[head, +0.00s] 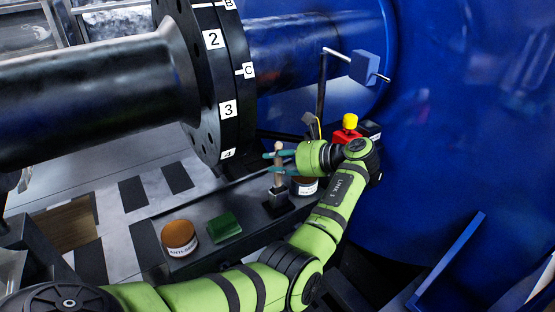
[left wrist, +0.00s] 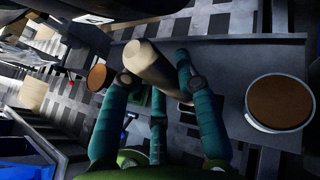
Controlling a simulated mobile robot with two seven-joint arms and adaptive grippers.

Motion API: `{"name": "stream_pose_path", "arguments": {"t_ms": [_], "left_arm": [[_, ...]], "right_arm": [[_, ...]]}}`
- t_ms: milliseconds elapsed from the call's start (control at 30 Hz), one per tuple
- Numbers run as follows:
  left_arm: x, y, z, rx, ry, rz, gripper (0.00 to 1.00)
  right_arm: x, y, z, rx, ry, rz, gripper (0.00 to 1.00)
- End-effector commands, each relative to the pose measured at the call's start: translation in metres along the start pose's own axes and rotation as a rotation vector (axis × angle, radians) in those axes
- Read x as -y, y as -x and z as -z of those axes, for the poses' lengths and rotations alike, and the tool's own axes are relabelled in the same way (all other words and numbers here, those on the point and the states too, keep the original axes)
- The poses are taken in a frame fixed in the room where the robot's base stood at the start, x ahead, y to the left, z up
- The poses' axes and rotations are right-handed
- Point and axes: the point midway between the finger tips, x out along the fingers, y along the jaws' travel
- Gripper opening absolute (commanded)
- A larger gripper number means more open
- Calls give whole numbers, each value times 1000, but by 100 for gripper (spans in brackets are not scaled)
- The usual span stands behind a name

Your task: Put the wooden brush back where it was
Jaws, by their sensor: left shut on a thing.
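The wooden brush (head: 278,181) stands roughly upright, its pale handle between the teal fingers of my left gripper (head: 271,164). In the left wrist view the pale round end of the handle (left wrist: 148,60) sits between the fingers of the left gripper (left wrist: 155,82), which is shut on it. A small dark square holder (head: 276,203) is directly below the brush on the dark tray. The brush's lower end meets the holder's top in the head view; how deep it sits inside is hidden. My right gripper is not in view.
On the dark tray (head: 150,249) stand an orange-lidded jar (head: 179,236), a green block (head: 224,227) and a second jar (head: 305,187) under my left gripper. A red thing with a yellow top (head: 348,127) is behind my wrist. The large black flange (head: 205,100) rises close to the left.

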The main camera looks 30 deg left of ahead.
Motion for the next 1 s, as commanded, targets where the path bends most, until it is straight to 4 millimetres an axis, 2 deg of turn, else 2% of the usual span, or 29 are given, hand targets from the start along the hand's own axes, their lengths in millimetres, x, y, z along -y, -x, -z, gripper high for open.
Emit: {"name": "stream_pose_path", "arguments": {"t_ms": [600, 633, 700, 1000], "left_arm": [[0, -5, 11, 1, -1, 0, 0], [0, -5, 12, 1, -1, 0, 35], [0, -5, 12, 1, 0, 0, 59], [0, -5, 12, 0, -1, 0, 59]], "right_arm": [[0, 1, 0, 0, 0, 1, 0], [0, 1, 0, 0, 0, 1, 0], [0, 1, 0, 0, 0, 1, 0], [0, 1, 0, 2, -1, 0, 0]]}}
